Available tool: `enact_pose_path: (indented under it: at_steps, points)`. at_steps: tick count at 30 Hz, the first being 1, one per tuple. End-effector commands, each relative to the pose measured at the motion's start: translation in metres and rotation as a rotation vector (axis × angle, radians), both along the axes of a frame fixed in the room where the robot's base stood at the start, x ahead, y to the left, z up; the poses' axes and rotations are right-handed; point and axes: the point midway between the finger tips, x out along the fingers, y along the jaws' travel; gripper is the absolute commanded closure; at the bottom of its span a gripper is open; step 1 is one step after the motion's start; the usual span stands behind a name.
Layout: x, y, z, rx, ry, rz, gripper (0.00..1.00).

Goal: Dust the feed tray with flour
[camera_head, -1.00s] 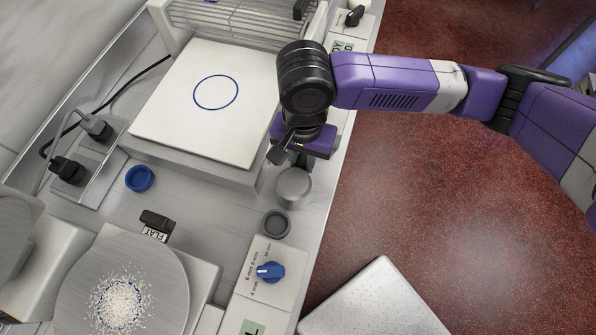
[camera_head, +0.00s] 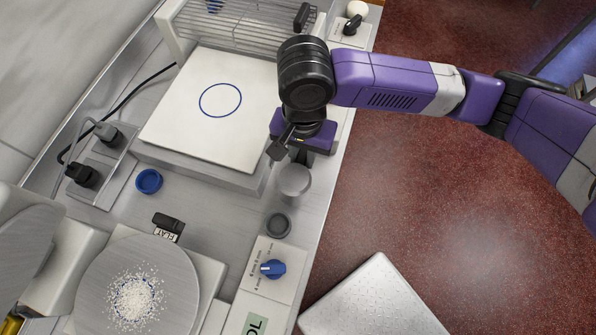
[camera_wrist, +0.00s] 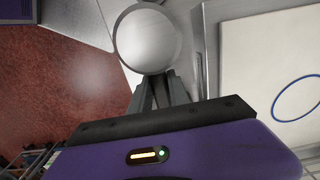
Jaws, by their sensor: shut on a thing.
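My gripper (camera_head: 300,157) points down at the counter's right side, beside the white board. Its fingers are shut on a grey round container (camera_head: 294,181), probably the flour shaker. In the wrist view the container's round top (camera_wrist: 147,40) shows at the fingertips. I cannot tell whether its base touches the counter. A square white board (camera_head: 204,131) with a bare blue ring, perhaps the feed tray, lies left of the gripper. A round metal plate (camera_head: 180,296) at the lower left holds a patch of white flour (camera_head: 135,297) over a blue ring.
A small dark grey cup (camera_head: 278,224) and a blue knob panel (camera_head: 272,269) stand in front of the container. A blue ring-shaped cap (camera_head: 149,181) and plugged sockets (camera_head: 95,158) are on the left. A wire guard (camera_head: 245,27) stands behind the board.

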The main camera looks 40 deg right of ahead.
Motion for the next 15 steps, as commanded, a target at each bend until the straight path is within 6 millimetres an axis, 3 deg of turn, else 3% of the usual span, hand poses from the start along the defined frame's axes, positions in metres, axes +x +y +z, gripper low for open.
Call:
enact_pose_path:
  at_steps: [15]
  points:
    - [0.0, 0.001, 0.033, 0.001, 0.0, 0.002, 1.0]
